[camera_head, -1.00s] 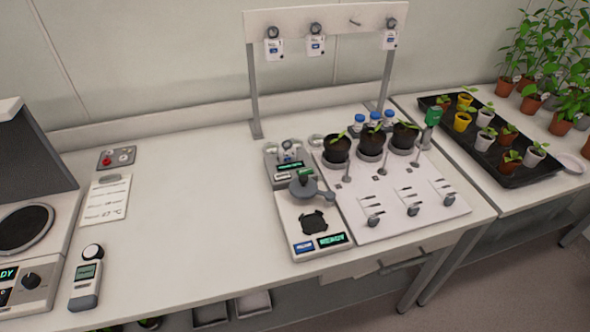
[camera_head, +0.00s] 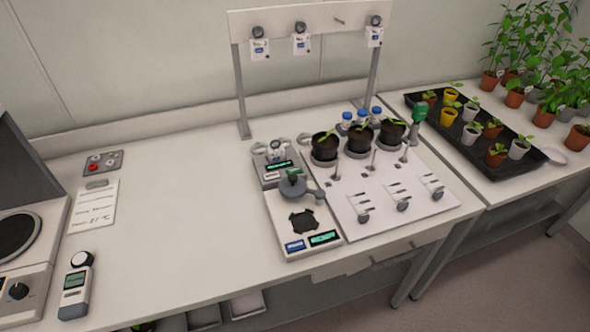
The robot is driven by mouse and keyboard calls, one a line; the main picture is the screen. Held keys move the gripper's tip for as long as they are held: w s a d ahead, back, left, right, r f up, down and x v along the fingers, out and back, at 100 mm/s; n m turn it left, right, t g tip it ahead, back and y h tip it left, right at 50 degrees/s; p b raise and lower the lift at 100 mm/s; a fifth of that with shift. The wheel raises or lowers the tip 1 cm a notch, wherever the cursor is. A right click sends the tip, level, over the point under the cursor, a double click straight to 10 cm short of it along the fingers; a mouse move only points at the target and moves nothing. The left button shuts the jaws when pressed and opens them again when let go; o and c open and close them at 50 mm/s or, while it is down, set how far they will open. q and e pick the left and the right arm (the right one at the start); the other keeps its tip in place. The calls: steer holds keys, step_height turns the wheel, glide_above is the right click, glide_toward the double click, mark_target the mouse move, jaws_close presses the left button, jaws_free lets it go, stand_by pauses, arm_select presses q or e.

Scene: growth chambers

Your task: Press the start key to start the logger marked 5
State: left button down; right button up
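Three small white devices with dark round tops hang from a white rack (camera_head: 300,18) at the back of the bench: a left one (camera_head: 260,48), a middle one (camera_head: 301,44) and a right one (camera_head: 374,38). Their markings are too small to read, so I cannot tell which, if any, is the logger marked 5. A white unit (camera_head: 306,240) on the bench has a blue label or key (camera_head: 296,246) and a lit green display (camera_head: 324,238). A smaller grey unit (camera_head: 272,172) with a display stands behind it. Neither of my grippers is in view.
A white board (camera_head: 385,207) with three dark pots (camera_head: 325,146) stands right of the white unit. A plant tray (camera_head: 520,170) is on the right bench. The middle-left bench is clear.

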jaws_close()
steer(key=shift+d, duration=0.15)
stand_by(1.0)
